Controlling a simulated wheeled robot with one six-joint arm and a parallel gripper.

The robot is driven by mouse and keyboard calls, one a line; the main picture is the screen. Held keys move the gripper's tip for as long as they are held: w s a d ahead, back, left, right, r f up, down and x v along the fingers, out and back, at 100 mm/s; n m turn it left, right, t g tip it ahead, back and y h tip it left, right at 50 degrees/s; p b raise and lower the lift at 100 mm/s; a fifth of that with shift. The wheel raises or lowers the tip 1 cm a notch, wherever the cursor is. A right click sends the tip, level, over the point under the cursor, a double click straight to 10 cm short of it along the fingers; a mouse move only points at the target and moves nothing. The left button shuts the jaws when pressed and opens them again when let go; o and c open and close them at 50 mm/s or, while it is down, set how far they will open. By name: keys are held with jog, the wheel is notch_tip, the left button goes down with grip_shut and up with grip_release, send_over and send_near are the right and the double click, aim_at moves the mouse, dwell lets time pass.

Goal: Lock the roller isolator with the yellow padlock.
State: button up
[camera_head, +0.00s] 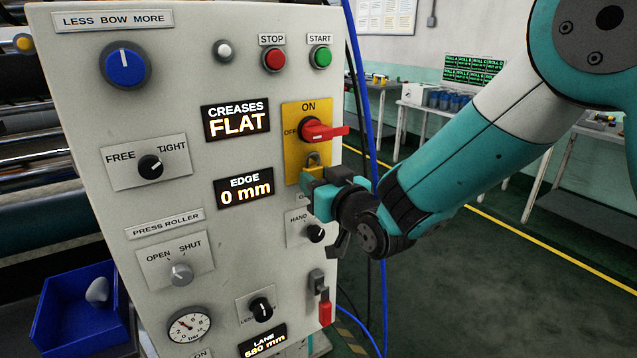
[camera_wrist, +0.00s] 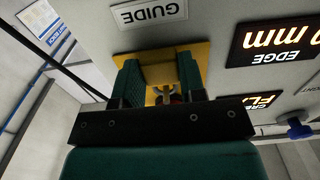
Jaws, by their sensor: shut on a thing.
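The roller isolator (camera_head: 292,112) is a yellow plate on the right of the grey panel, marked ON at the top and OFF at the left. Its red handle (camera_head: 328,132) lies level, in line with OFF. My gripper (camera_head: 315,182) is at the plate's lower edge, below the handle. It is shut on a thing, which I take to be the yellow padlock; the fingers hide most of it. A small yellowish and grey metal part (camera_head: 313,160) shows just above the fingers. In the wrist view, grey metal (camera_wrist: 164,94) shows between the jaws; I cannot tell whether the shackle is through the isolator.
A HAND selector knob (camera_head: 315,233) sits close below my gripper. Lower down, a red item (camera_head: 325,312) hangs beneath a grey fitting. Blue and black cables run along the panel's right edge. A blue bin (camera_head: 75,318) stands lower left. The floor to the right is clear.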

jog(key=o, duration=1)
jog(key=shift+b+v, duration=6.1)
jog(key=shift+v, duration=2.6)
